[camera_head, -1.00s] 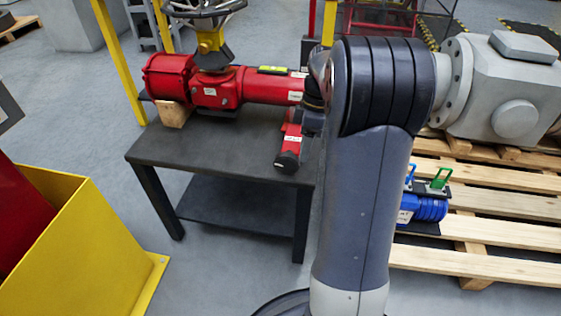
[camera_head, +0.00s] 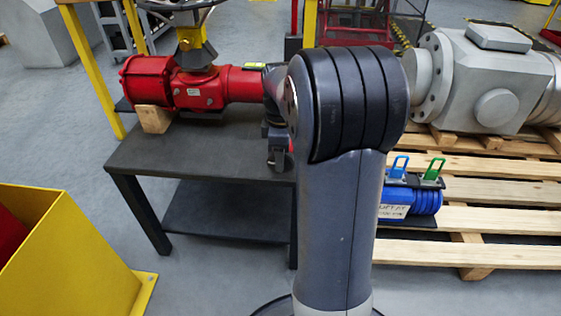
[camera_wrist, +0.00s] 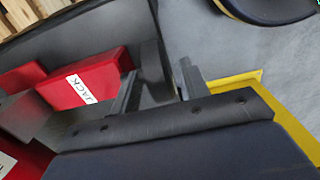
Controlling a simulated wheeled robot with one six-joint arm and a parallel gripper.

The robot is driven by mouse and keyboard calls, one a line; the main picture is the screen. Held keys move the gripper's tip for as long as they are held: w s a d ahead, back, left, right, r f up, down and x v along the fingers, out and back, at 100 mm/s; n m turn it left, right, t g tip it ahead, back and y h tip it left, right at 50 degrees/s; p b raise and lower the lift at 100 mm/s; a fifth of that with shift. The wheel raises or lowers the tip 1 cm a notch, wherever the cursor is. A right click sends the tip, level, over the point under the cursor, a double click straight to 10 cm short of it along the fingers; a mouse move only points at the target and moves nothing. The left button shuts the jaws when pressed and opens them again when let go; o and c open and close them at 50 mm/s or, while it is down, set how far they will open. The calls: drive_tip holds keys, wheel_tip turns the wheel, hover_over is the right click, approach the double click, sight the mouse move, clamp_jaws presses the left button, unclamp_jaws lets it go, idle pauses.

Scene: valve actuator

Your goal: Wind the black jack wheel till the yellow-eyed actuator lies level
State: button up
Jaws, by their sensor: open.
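The red actuator (camera_head: 150,80) lies along the dark workbench (camera_head: 200,152), with a yellow bracket (camera_head: 195,55) and a handwheel on top. A small yellow-green level (camera_head: 255,66) sits on its tube; its bubble is too small to read. In the wrist view, the red jack (camera_wrist: 90,82) carries a white JACK label. Its black wheel (camera_wrist: 154,72) shows nearly edge-on at the jack's end. My gripper (camera_wrist: 160,88) is open, with one finger either side of the wheel; I cannot tell whether they touch it. In the head view my arm hides the jack and wheel almost wholly.
A wooden block (camera_head: 153,119) stands under the actuator's left end. A yellow bin (camera_head: 70,255) stands at the front left. Pallets (camera_head: 480,219) at the right bear a grey valve body (camera_head: 480,80) and a blue cylinder (camera_head: 411,203). Floor between bin and bench is clear.

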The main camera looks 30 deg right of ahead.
drive_tip(key=shift+f, duration=0.4)
drive_tip(key=shift+c, duration=0.3)
clamp_jaws()
drive_tip(key=shift+r, duration=0.1)
